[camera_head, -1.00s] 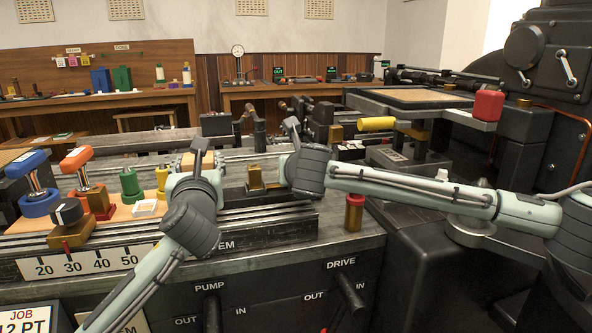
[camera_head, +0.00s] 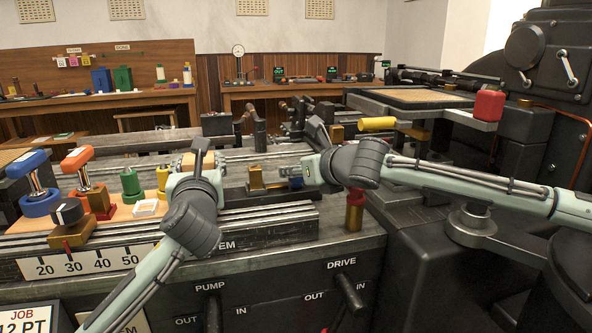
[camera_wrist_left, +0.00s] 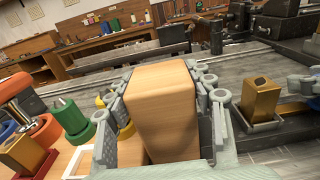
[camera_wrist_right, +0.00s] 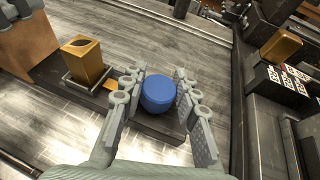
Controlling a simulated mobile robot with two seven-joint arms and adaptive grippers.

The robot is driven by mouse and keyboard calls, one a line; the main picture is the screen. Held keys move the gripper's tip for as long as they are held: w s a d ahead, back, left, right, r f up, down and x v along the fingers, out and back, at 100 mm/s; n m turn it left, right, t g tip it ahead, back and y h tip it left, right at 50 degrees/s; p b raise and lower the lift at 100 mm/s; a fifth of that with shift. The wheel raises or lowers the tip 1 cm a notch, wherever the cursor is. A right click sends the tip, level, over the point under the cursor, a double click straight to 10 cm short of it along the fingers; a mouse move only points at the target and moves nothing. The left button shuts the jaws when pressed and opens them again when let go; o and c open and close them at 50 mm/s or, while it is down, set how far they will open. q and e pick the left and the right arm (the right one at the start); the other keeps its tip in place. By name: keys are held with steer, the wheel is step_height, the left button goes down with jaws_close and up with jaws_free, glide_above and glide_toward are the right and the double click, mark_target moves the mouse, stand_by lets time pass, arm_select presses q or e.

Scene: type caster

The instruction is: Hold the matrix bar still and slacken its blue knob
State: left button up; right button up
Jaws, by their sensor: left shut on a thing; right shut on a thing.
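The matrix bar (camera_wrist_right: 113,100) is a dark bar lying along the bench, with a pale wooden block (camera_wrist_left: 161,95) at its left end, a brass block (camera_wrist_right: 86,60) on it and a round blue knob (camera_wrist_right: 157,93) at its right end. My left gripper (camera_wrist_left: 160,85) is shut on the wooden block, one finger on each side. My right gripper (camera_wrist_right: 160,82) has its fingers on both sides of the blue knob and is shut on it. In the head view, the knob (camera_head: 296,183) shows just left of the right gripper (camera_head: 303,174).
Orange-topped (camera_head: 77,158), green (camera_head: 130,183) and other coloured pieces stand to the left of my left gripper. A brass post with a red cap (camera_head: 355,200) stands close below my right wrist. A yellow handle (camera_head: 377,124) sits behind it.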

steer(key=o, duration=1.2)
step_height(320, 180, up, 10)
